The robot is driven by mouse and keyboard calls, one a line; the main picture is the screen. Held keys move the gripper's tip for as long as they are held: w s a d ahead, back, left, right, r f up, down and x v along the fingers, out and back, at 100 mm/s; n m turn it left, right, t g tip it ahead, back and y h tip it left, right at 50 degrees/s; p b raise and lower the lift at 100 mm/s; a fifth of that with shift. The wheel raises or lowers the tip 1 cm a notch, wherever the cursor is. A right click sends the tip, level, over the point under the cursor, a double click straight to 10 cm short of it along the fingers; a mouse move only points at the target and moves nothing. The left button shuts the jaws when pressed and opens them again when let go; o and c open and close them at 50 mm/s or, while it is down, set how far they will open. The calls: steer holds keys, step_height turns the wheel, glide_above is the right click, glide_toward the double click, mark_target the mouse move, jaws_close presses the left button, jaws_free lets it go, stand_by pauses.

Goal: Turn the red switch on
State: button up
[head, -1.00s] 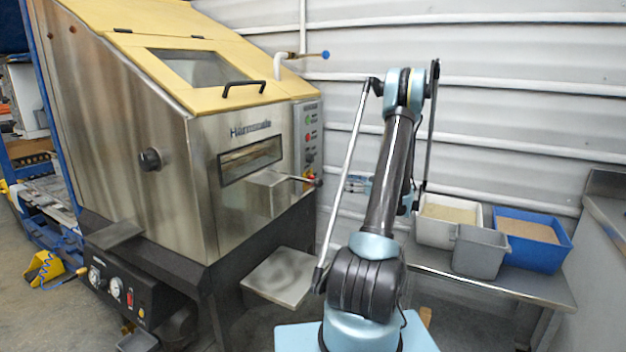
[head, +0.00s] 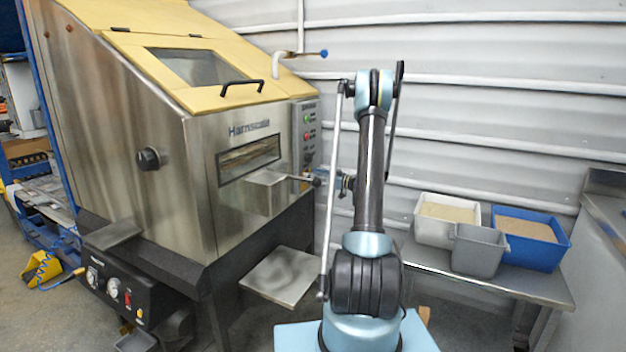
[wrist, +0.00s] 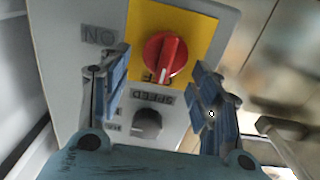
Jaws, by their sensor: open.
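The red switch (wrist: 160,58) is a round red knob with a white line on a yellow plate (wrist: 199,27). In the wrist view its line points down, and an upside-down "ON" label sits to its left. My gripper (wrist: 160,66) is open, with one blue finger to each side of the knob in this view. I cannot tell whether either finger touches it. In the head view my gripper (head: 343,183) is just right of the control panel (head: 307,125), and the red switch cannot be made out there.
A black speed knob (wrist: 146,123) sits below the switch in the wrist view. A lever with a dark ball (head: 316,181) sticks out near my gripper. Bins stand on the metal table (head: 545,288) to the right.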

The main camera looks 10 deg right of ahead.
steer(key=shift+w+a, duration=0.1)
steer(key=shift+c, duration=0.6)
steer(key=c, duration=0.9)
steer(key=shift+c, duration=0.2)
steer(key=shift+w+d+f+m, duration=0.3)
steer(key=shift+f+m, duration=0.1)
steer(key=shift+m, duration=2.6)
steer(key=shift+w+d+f+m, duration=0.15)
steer(key=shift+w+f+m, duration=0.2)
steer(key=shift+m, duration=2.65)
steer(key=shift+w+d+f+m, duration=0.25)
steer(key=shift+f+m, duration=0.2)
steer(key=shift+m, duration=2.55)
